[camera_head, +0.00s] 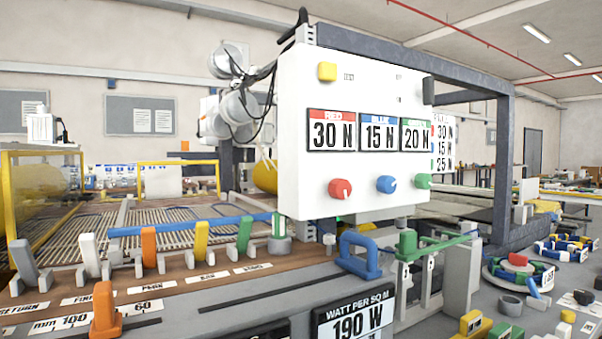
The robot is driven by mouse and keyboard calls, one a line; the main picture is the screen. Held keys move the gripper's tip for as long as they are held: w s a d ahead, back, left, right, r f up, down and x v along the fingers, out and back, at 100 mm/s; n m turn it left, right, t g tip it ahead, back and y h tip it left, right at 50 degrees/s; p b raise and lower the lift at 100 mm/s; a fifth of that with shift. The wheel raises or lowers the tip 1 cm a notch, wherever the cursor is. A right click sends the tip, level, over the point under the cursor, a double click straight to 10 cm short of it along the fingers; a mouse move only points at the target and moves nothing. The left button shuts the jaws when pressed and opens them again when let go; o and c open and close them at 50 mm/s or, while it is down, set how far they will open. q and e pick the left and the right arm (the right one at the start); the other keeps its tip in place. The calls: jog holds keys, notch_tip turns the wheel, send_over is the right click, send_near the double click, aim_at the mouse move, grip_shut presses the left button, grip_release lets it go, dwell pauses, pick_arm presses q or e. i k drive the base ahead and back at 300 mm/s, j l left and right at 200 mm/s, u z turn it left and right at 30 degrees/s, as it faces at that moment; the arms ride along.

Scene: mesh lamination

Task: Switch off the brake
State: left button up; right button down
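No control in view carries a label that I can read as the brake. A white control panel (290,175) stands in the middle. Below the 30 N, 15 N and 20 N displays are a red knob (341,188), a blue knob (385,184) and a green knob (423,181). A row of levers stands at left, among them an orange lever (149,246), a yellow lever (201,240) and a green lever (244,235). I make out neither gripper.
White jointed arm parts (238,107) with black cables show behind the panel's left edge. A blue handle (358,252) and a green bar (440,243) stand below the panel. An orange lever (104,312) and a "190 W" display (352,322) are in front. A dark frame (505,150) rises behind.

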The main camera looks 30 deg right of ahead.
aim_at(427, 92)
jog(key=z, duration=1.5)
jog(key=i+l+u, duration=0.3)
jog(key=l, duration=0.3)
jog(key=i+l+u, duration=0.3)
jog(key=l, duration=0.4)
jog(key=i+l+u, duration=0.15)
jog(key=l, duration=0.25)
jog(key=i+l+u, duration=0.15)
jog(key=l, duration=0.2)
